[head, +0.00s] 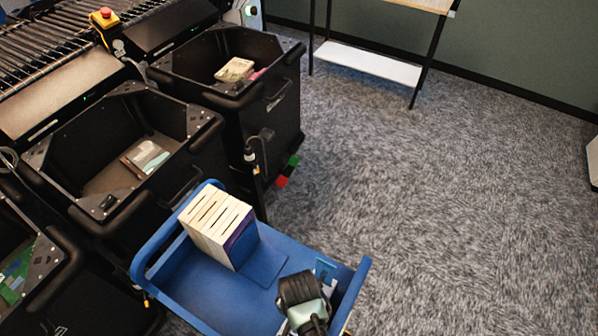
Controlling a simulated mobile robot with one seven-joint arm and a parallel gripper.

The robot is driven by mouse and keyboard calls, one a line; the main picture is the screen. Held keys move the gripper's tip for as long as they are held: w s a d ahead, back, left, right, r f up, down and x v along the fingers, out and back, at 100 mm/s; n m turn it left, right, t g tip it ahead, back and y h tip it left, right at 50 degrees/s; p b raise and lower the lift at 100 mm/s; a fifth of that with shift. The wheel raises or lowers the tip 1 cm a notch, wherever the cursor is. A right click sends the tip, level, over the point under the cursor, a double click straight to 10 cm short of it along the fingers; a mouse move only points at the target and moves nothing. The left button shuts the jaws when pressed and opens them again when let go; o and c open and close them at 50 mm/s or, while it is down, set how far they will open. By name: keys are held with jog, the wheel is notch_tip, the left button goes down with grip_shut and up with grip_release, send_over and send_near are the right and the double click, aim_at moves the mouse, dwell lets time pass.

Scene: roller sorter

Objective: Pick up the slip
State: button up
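My gripper (302,290), black with a pale green part behind it, hangs over the right end of the blue cart (205,290). I see it from above, and its fingertips are hidden, so I cannot tell whether it is open or holds anything. No slip can be made out for certain. A small light-blue piece (326,268) shows by the cart's right end wall, just beyond my gripper; I cannot tell whether it is the slip. Something pale beside my gripper is mostly covered.
A row of books (217,228) stands upright in the cart. Black bins (108,203) and (205,88) hold a few books beside the roller conveyor (45,50). A table with a white lower shelf (368,64) stands at the back. The carpet (450,190) to the right is clear.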

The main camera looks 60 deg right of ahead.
jog(key=c, duration=1.1)
jog(key=shift+r, duration=0.1)
jog(key=shift+c, duration=0.2)
